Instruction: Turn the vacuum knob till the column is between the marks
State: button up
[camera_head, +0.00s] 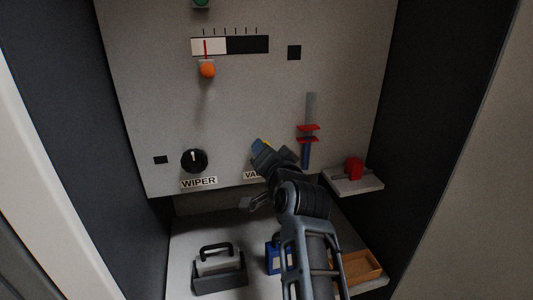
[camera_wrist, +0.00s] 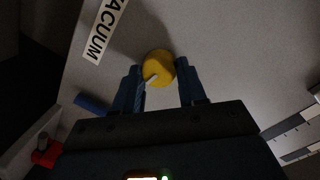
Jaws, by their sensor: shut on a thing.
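The yellow vacuum knob (camera_wrist: 159,67) sits on the grey panel, with a pale pointer line toward its lower left. My gripper (camera_wrist: 158,70) has one blue finger on each side of the knob and is shut on it. The VACUUM label (camera_wrist: 106,30) is partly covered by my arm in the head view. The clear tube (camera_head: 310,106) holds a blue column (camera_head: 306,157). The column's top is at or just below the lower red mark (camera_head: 307,140); the upper red mark (camera_head: 308,127) is above it.
A black WIPER knob (camera_head: 194,160) is left on the panel. An orange ball lever (camera_head: 207,69) hangs under a black-and-white scale (camera_head: 247,45). A red part (camera_head: 354,168) sits on a right shelf. Below are a handled grey holder (camera_head: 219,275), a blue bottle (camera_head: 272,256) and a wooden tray (camera_head: 372,266).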

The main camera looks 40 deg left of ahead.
jog(key=shift+f, duration=0.1)
jog(key=o, duration=1)
jog(key=shift+o, duration=0.2)
jog(key=shift+d, duration=0.15)
jog(key=v, duration=0.7)
jog(key=shift+s+d+b, duration=0.2)
jog(key=shift+s+b, duration=0.05)
jog(key=shift+b, duration=0.05)
